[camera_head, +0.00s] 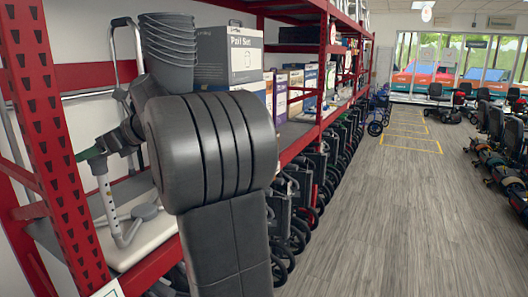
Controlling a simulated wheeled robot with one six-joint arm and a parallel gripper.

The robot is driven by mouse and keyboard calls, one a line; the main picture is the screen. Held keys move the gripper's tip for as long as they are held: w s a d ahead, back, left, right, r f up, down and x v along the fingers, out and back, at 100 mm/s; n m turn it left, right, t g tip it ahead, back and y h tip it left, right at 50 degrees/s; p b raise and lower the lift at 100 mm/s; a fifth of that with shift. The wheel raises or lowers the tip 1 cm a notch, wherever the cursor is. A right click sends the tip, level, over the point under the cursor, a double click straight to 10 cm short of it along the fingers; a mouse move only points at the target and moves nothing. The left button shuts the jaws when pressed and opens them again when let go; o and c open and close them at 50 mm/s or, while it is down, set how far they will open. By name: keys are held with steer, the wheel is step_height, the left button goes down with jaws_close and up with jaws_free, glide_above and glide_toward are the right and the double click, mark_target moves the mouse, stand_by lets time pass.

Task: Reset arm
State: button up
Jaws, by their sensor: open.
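My dark grey arm fills the left middle of the head view, with a thick ribbed joint above a broad link. Beyond it, to the left, the smaller end of my arm shows in front of the shelving. My gripper (104,146) is there, small and partly covered by the arm. It is open, and I see nothing held in it. It overlaps a grey tubular frame (118,212) in the picture; I cannot tell whether they touch.
Red shelving (58,150) stands close on the left. It carries stacked grey pails (168,42), a Pail Set box (230,55) and a white seat (150,242). Folded wheeled walkers (305,190) line its foot. Scooters (492,140) stand at right. The wooden aisle floor (400,215) is clear.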

mark_target(97, 157)
steer(key=shift+a+f, duration=0.1)
steer(key=shift+f, duration=0.2)
step_height(97, 157, up, 10)
steer(key=w+d+f+m+t+b, duration=0.1)
steer(key=w+d+f, duration=0.3)
steer(key=f, duration=0.4)
steer(key=w+d+f+m+t, duration=0.1)
steer(key=w+d+f, duration=0.35)
steer(key=f, duration=0.25)
steer(key=w+d+f+m+t+b, duration=0.1)
steer(key=w+d+f+t, duration=0.2)
steer(key=f, duration=0.5)
steer(key=w+d+f+m+t+h, duration=0.1)
steer(key=d+f+m+t+h, duration=0.2)
steer(key=d+f, duration=0.7)
steer(key=w+d+f+m+t+h+b, duration=0.1)
steer(key=d+f+m, duration=0.4)
steer(key=d+f, duration=0.6)
steer(key=shift+w+d+f+m+t+h, duration=0.15)
steer(key=shift+w+f+m+t+h, duration=0.15)
steer(key=shift+w+f+t+h, duration=0.65)
steer(key=shift+s+r+t, duration=0.3)
steer(key=shift+r+t, duration=0.05)
steer(key=shift+r, duration=0.05)
